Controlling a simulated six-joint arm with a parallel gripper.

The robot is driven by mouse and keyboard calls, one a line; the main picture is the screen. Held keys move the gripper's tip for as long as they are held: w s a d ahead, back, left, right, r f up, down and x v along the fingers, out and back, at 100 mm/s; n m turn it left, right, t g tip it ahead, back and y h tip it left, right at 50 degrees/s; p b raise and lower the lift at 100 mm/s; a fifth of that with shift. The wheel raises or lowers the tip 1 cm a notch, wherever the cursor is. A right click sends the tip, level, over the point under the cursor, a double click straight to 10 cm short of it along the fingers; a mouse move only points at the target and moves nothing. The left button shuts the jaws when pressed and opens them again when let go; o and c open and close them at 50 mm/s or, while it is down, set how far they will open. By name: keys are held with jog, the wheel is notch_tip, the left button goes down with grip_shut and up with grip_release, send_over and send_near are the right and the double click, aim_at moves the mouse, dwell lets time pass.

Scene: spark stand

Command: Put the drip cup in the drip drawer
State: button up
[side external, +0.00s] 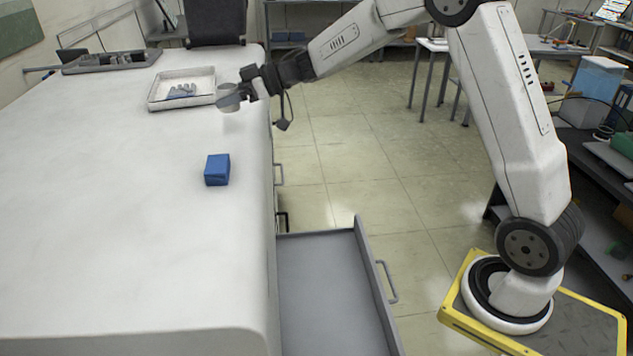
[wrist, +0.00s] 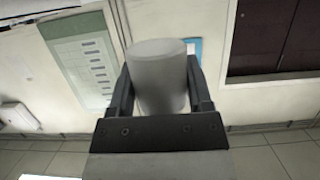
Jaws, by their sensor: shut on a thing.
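The drip cup (side external: 228,98) is a small grey cylinder. My gripper (side external: 243,94) is shut on it and holds it above the far part of the white bench, near its right edge. In the wrist view the cup (wrist: 158,75) sits between the two dark fingers of my gripper (wrist: 160,85). The drip drawer (side external: 325,290) is a shallow grey drawer, pulled open from the bench's right side at the near end. The part of it that shows is empty, and its near end is cut off by the picture edge.
A blue block (side external: 217,170) stands on the white bench (side external: 110,220). A white tray (side external: 155,104) with grey pieces lies just left of the cup. A long dark tool rack (side external: 110,61) is at the back left. The near bench top is clear.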

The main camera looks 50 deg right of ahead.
aim_at(225, 135)
jog(key=shift+w+f, duration=1.15)
jog(key=shift+f, duration=0.25)
jog(key=shift+w+f, duration=0.1)
jog(key=shift+w+f, duration=0.35)
jog(key=shift+f, duration=0.1)
jog(key=shift+w+f, duration=0.1)
jog(key=shift+f, duration=1.3)
jog(key=shift+f, duration=0.2)
jog(key=o, duration=1.3)
jog(key=shift+v, duration=3.95)
